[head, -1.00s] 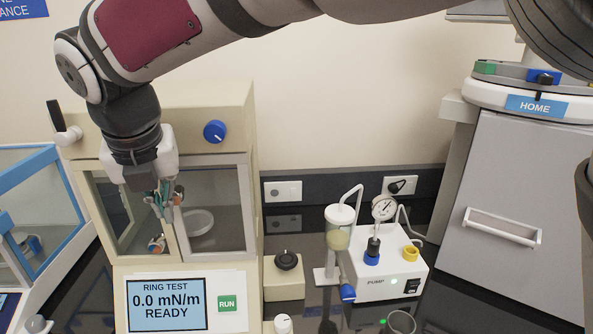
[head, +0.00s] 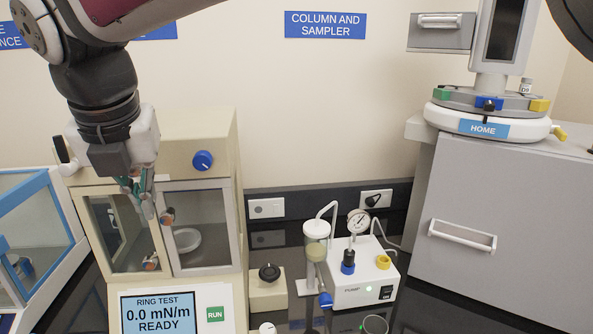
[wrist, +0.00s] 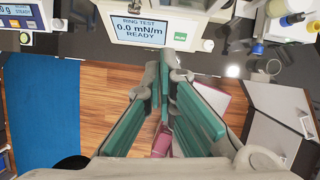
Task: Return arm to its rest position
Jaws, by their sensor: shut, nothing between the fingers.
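My gripper (head: 140,190) hangs in front of the ring test instrument at the left of the head view. Its teal-padded fingers point down and are shut with nothing between them. In the wrist view the fingers (wrist: 163,85) come together near the middle, over the floor. My arm (head: 95,85) reaches in from the top left of the head view. The ring test instrument (head: 218,150) is cream, with a glass-fronted chamber and a white dish inside. Its screen (head: 158,312) reads 0.0 mN/m READY.
A white pump unit (head: 365,292) with a gauge stands right of the instrument. A grey cabinet (head: 500,220) carries the round HOME turntable (head: 485,127). A blue-framed case (head: 35,215) stands far left. The wrist view shows wooden floor (wrist: 90,100) and a blue mat (wrist: 40,115).

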